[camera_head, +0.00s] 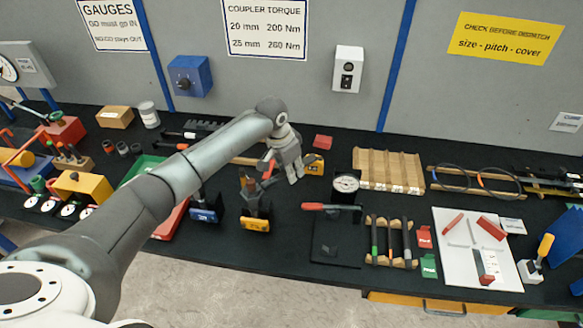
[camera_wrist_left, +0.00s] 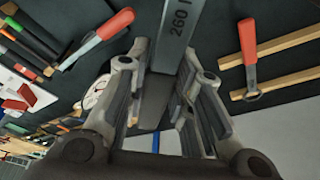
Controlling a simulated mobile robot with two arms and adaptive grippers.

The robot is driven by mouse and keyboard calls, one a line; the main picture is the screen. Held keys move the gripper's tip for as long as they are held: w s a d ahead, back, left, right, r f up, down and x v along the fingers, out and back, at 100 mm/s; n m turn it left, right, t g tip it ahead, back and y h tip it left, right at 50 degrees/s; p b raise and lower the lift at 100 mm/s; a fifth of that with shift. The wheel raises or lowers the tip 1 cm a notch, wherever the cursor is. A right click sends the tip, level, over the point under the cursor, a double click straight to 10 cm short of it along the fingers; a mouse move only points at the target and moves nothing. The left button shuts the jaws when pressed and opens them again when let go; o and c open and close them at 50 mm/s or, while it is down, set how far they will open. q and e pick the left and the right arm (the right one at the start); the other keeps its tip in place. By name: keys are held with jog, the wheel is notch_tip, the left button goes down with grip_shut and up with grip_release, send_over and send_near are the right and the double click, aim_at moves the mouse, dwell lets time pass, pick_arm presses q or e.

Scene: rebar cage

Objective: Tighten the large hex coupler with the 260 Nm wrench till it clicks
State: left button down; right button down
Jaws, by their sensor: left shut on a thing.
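My left gripper (camera_head: 288,172) is over the middle of the bench in the head view. In the left wrist view its two fingers (camera_wrist_left: 163,85) are closed around a grey bar, the 260 Nm wrench (camera_wrist_left: 182,38), marked "260". In the head view the arm and fingers mostly hide this wrench. A stand with a yellow label (camera_head: 255,223) is just left of and nearer than the gripper. A brownish upright part (camera_head: 247,184) stands in it, possibly the large hex coupler; its shape is too small to be sure. My right gripper is not in view.
A blue-labelled stand (camera_head: 204,213) is left of the yellow-labelled one. A dial gauge (camera_head: 346,184) and a red-handled tool (camera_head: 330,207) lie to the right, before a ridged wooden rack (camera_head: 388,170). A white board (camera_head: 470,250) is further right. A coupler torque sign (camera_head: 265,28) hangs behind.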

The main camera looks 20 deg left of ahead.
pick_arm(q)
jog(key=shift+f, duration=0.4)
jog(key=shift+d, duration=0.1)
jog(key=s+d+m+g+h+p, duration=0.1)
jog(key=s+d+m, duration=0.4)
jog(key=m, duration=0.3)
jog(key=shift+s+d+g, duration=0.25)
jog(key=shift+s+g, duration=0.05)
jog(key=shift+s, duration=0.45)
dwell(1.9)
jog(key=d+v, duration=0.2)
jog(key=v, duration=0.7)
jog(key=shift+w+r, duration=0.25)
jog(key=shift+w, duration=0.1)
dwell(1.0)
dwell(0.5)
